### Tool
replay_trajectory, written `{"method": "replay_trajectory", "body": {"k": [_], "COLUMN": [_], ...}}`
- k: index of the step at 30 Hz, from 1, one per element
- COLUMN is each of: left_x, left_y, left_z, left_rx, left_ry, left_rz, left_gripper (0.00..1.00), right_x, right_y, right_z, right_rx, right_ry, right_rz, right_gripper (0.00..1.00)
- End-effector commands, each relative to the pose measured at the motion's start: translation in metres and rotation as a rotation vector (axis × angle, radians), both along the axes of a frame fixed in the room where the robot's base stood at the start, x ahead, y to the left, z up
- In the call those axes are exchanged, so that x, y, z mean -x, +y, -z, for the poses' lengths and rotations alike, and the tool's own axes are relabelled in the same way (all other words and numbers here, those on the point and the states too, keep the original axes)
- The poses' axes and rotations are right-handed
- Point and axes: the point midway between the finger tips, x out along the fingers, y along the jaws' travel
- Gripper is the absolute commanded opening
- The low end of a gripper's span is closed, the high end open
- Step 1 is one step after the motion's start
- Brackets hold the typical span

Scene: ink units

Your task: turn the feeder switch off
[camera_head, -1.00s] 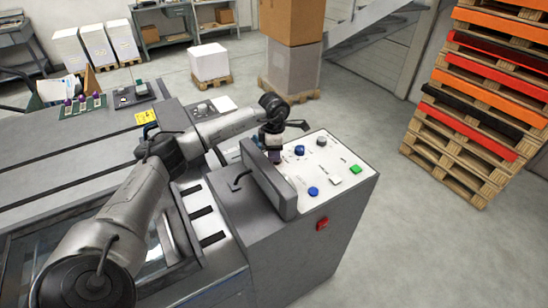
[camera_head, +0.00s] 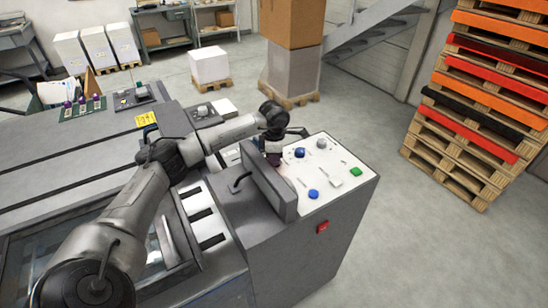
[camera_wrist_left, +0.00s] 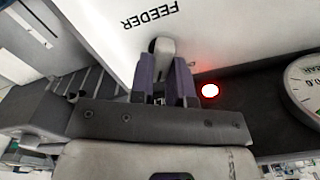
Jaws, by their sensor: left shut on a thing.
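The feeder switch (camera_wrist_left: 163,48) shows in the left wrist view as a pale grey lever below the black FEEDER label (camera_wrist_left: 152,16). My left gripper (camera_wrist_left: 163,82) has its two purple-grey fingers on either side of the lever, shut on it. In the head view my left gripper (camera_head: 273,157) is at the back left edge of the white control panel (camera_head: 318,177), beside a raised grey plate. The switch is hidden there by my arm and the plate. My right gripper is in neither view.
A red lit lamp (camera_wrist_left: 210,90) and a round gauge (camera_wrist_left: 305,88) sit right of the switch. The raised grey plate (camera_head: 268,180) stands close to my gripper. Blue knobs (camera_head: 313,194) and a green button (camera_head: 356,172) are on the panel. Pallets (camera_head: 478,100) stand at the right.

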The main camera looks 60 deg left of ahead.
Motion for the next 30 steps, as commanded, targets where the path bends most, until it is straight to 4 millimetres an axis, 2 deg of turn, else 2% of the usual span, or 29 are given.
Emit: {"method": "replay_trajectory", "body": {"k": [8,14,30], "left_x": [0.0,0.0,0.001], "left_y": [0.0,-0.001,-0.005], "left_z": [-0.001,-0.003,-0.005], "left_rx": [0.0,0.0,0.001], "left_ry": [0.0,0.001,0.0], "left_rz": [-0.007,-0.071,-0.542], "left_gripper": [0.0,0.0,0.0], "right_x": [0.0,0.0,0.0], "right_y": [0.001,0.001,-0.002], "right_z": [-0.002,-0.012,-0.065], "right_rx": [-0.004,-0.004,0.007], "right_ry": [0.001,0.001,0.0], "right_rz": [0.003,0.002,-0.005], "right_gripper": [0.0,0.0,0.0]}}
